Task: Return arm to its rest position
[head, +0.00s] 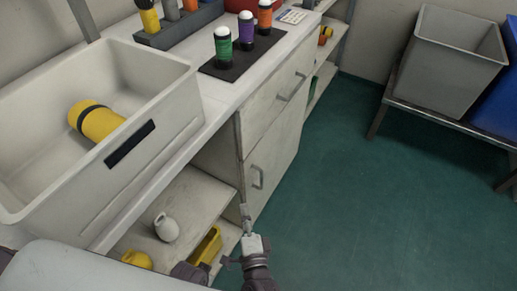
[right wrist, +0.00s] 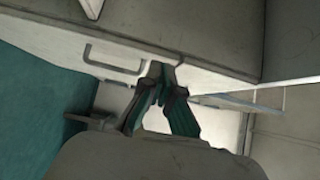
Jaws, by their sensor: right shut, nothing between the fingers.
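My right gripper (head: 246,213) is low in the head view, in front of the cabinet's open lower shelf and just below a door handle. Its fingers are together and hold nothing. In the right wrist view its fingertips (right wrist: 161,70) meet in front of the pale cabinet front (right wrist: 185,62). My left gripper does not show clearly in either view.
A counter carries a grey bin (head: 165,90) holding a yellow cylinder (head: 97,121), and a dark mat (head: 217,68) with capped bottles. The lower shelf (head: 183,190) holds a white bottle (head: 166,227) and a yellow tray (head: 207,246). The green floor (head: 370,190) to the right is clear.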

